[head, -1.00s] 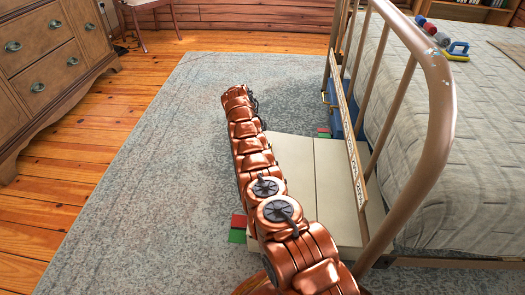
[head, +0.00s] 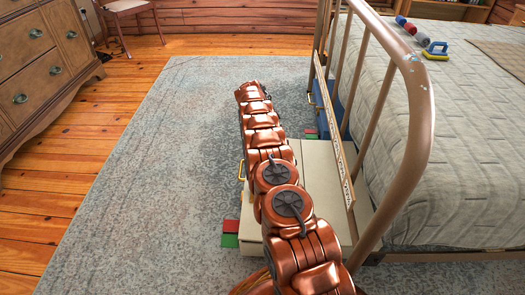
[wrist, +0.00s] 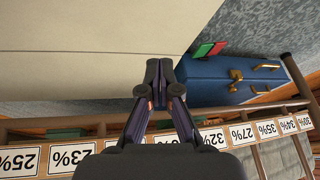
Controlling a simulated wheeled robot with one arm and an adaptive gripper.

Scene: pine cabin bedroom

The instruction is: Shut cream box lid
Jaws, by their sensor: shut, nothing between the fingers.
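In the head view the gripper is not clearly seen.
A blue case (wrist: 225,82) with gold fittings lies beyond the cream box. The bed's metal rail (head: 415,90) and a strip of percent labels (wrist: 73,155) run close by. Red and green blocks (head: 230,240) lie at the near left. The rug (head: 150,190) is open at left.

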